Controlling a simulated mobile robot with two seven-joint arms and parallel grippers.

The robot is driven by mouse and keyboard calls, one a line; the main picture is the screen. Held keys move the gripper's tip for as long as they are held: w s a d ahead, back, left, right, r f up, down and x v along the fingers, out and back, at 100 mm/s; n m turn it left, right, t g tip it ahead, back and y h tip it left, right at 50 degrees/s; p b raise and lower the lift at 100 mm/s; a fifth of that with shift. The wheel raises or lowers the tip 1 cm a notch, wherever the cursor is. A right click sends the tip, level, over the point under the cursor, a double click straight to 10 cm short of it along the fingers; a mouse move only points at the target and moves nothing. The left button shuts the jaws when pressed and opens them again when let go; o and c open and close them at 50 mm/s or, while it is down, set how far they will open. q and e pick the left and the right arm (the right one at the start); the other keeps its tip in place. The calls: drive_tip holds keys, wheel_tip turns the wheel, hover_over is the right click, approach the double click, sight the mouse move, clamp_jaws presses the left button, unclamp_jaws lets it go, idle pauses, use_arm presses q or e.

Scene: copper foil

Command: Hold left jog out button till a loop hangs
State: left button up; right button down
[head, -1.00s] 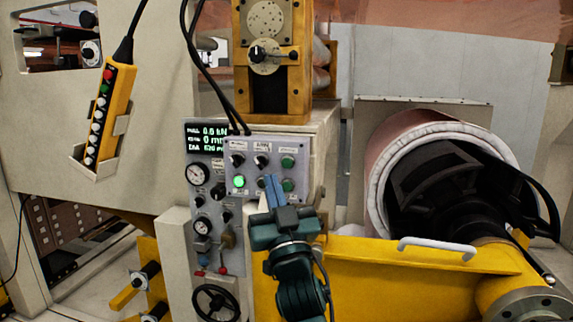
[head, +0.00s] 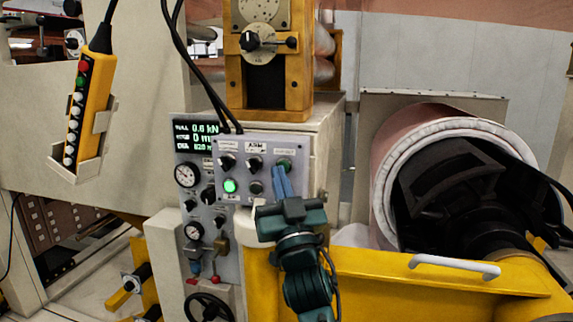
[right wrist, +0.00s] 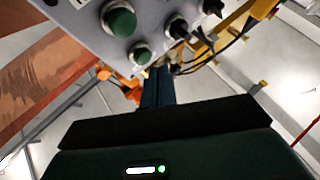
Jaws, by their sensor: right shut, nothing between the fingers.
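A grey control box (head: 262,143) carries knobs, a lit green button (head: 230,186), a dark green button (head: 256,188) and an upper right green button (head: 284,166). Their labels are too small to read, so I cannot tell which is left jog out. My right gripper (head: 279,172) is shut and empty, its blue fingertips overlapping the box's right part just below the upper right button. In the right wrist view the fingers (right wrist: 158,76) end beside a green button (right wrist: 140,55); contact is unclear. I see no hanging loop. My left gripper is out of view.
A yellow pendant (head: 77,115) hangs at the left in a holder. A large copper foil roll (head: 385,150) sits at the right behind a yellow beam (head: 420,278) with a handle (head: 455,267). Black cables run down to the box. A display (head: 196,132) reads about 0.6 kN.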

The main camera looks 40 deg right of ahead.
drive_tip(key=shift+w+d, duration=0.1)
drive_tip(key=shift+w, duration=0.05)
idle(1.9)
drive_tip(key=shift+w+d, duration=0.2)
drive_tip(key=shift+d, duration=0.05)
drive_tip(key=shift+w+d, duration=0.25)
drive_tip(key=shift+d, duration=0.1)
idle(2.5)
drive_tip(key=shift+s+a, duration=0.55)
drive_tip(key=shift+a, duration=0.1)
